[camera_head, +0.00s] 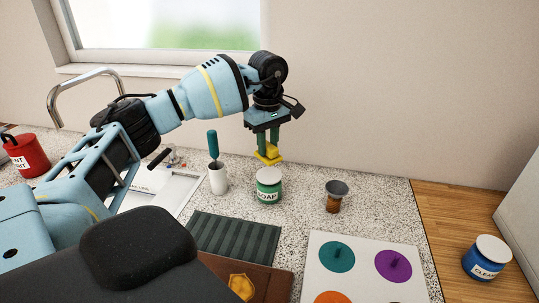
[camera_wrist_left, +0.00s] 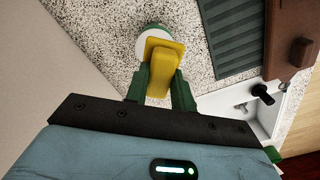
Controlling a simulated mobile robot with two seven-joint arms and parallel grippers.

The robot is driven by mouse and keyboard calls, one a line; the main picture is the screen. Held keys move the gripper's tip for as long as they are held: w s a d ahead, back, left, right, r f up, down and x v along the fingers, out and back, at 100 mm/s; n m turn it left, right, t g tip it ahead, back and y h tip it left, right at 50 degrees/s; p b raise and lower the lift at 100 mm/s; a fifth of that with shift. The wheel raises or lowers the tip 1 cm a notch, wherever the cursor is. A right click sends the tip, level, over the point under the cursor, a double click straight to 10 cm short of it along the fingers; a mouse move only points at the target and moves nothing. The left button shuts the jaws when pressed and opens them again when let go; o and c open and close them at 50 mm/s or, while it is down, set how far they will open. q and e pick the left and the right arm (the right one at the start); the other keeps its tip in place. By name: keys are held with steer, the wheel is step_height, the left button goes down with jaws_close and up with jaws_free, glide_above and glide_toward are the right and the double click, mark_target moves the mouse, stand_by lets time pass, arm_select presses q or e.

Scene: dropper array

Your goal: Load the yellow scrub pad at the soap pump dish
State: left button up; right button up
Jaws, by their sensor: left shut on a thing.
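My left gripper (camera_head: 268,143) is shut on the yellow scrub pad (camera_head: 267,157), which has a flat plate at its lower end. The soap pump dish (camera_head: 269,190), a green jar with a white top and a SOAP label, stands upright on the speckled counter. The pad is just above the jar's top in the head view; whether they touch is unclear. In the left wrist view the pad (camera_wrist_left: 160,70) between the green fingers covers much of the jar's white top (camera_wrist_left: 152,36). My right gripper is not in view.
A white cup (camera_head: 218,180) with a teal-handled tool stands left of the jar, and a small brown pot with a grey top (camera_head: 334,198) stands to the right. A ribbed green mat (camera_head: 235,238), a white board with coloured discs (camera_head: 364,263) and a blue CLEAN jar (camera_head: 485,260) lie nearer.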

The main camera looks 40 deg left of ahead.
mark_target(269, 158)
arm_select(q)
steer(key=shift+w+a+r, duration=0.25)
steer(key=shift+w+r, duration=0.05)
steer(key=shift+w, duration=0.2)
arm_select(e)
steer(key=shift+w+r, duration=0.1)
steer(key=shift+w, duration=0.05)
arm_select(q)
steer(key=shift+s+f, duration=0.1)
steer(key=shift+f, duration=0.05)
